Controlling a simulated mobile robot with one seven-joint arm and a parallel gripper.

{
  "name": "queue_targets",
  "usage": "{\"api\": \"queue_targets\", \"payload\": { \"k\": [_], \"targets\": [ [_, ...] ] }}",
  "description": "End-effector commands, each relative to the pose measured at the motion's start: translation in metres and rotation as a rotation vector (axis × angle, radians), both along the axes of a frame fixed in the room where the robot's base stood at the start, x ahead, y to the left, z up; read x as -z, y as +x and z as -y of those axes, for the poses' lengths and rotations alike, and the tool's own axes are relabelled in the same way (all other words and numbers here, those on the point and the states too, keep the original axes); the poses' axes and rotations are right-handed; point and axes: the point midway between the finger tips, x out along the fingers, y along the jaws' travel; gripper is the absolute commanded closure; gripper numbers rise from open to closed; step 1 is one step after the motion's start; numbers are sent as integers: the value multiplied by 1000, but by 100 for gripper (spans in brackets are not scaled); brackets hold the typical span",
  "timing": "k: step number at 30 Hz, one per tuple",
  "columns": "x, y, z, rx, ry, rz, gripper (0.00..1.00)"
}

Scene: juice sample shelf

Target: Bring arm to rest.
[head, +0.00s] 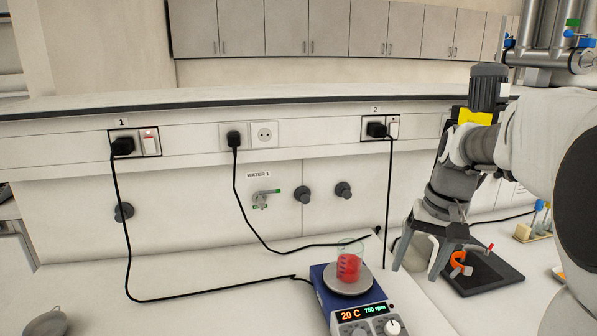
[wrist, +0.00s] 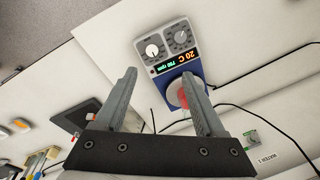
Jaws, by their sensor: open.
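My gripper (head: 420,268) hangs at the right of the head view, fingers pointing down, open and empty. It is above the bench, to the right of a blue hotplate stirrer (head: 322,292) and apart from it. The stirrer's display reads 20 C and 750 rpm. A glass vessel with red liquid (head: 348,267) stands on its round plate. In the wrist view my two fingers (wrist: 165,95) are spread with nothing between them. The stirrer (wrist: 172,62) shows beyond them, and the right finger partly hides the red vessel (wrist: 184,101).
A dark flat pad (head: 487,277) with an orange item (head: 458,262) lies right of my gripper. Black cables run from wall sockets (head: 264,135) across the bench. A water tap (head: 262,199) is on the back panel. A grey bowl (head: 48,322) sits at the lower left. The left bench is mostly clear.

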Motion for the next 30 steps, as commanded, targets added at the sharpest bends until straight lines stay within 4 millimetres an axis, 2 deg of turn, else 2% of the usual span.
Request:
{"api": "queue_targets", "payload": {
  "k": [3,9,18,24,30],
  "targets": [
    [-16,-29,-23,-46,-37,61,28],
    [-28,-77,-53,-116,-96,162,28],
    [-21,-146,-84,-220,-173,314,28],
    [-10,-171,-92,-261,-204,381,28],
    [-6,-178,-93,-272,-212,398,28]
  ]
}}
